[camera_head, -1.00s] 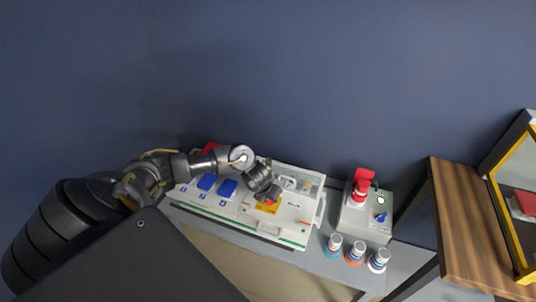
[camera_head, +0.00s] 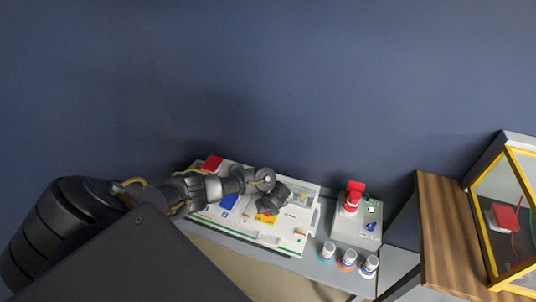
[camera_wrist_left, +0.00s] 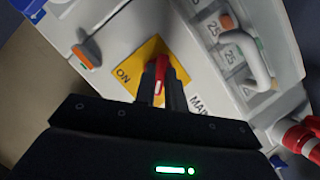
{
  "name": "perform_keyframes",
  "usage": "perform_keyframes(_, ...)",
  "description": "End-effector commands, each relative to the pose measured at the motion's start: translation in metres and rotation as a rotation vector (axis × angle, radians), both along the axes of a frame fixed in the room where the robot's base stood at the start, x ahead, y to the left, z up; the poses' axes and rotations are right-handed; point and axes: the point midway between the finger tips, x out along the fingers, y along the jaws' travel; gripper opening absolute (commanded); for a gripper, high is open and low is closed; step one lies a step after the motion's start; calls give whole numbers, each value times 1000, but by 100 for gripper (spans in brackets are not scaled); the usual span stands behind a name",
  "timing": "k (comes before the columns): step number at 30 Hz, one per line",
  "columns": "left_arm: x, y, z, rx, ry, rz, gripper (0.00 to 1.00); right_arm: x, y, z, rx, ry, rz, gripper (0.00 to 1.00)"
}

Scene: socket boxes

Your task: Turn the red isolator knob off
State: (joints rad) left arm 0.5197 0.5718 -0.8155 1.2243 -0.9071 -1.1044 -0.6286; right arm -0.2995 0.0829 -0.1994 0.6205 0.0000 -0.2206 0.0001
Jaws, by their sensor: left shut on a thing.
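The red isolator knob (camera_wrist_left: 161,70) sits on a yellow plate (camera_wrist_left: 145,50) in the left wrist view, with the word ON to its left. The plate also shows in the head view (camera_head: 263,219), on the white socket box (camera_head: 290,240). My left gripper (camera_wrist_left: 160,95) is shut on the red knob, one finger on each side. In the head view, my left gripper (camera_head: 271,211) is over the plate and largely hides the knob. My right gripper is in neither view.
Blue socket covers (camera_head: 229,201) are on the box's left part. To the right stands a grey box (camera_head: 350,234) with a red plug (camera_head: 352,200) and a blue knob (camera_head: 371,227). Several small jars (camera_head: 347,258) stand in front. A wooden surface (camera_head: 445,235) is farther right.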

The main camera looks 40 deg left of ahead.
Motion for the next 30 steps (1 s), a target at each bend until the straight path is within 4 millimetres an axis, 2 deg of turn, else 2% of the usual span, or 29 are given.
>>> perform_keyframes(7,1,1,1,2,0,87,0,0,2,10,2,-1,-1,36)
perform_keyframes(24,1,1,0,2,0,113,0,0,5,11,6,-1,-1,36)
perform_keyframes(25,1,2,0,2,0,113,16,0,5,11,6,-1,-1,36)
perform_keyframes(29,1,1,0,2,-1,112,33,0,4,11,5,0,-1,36)
perform_keyframes(30,1,1,0,1,0,112,34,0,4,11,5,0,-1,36)
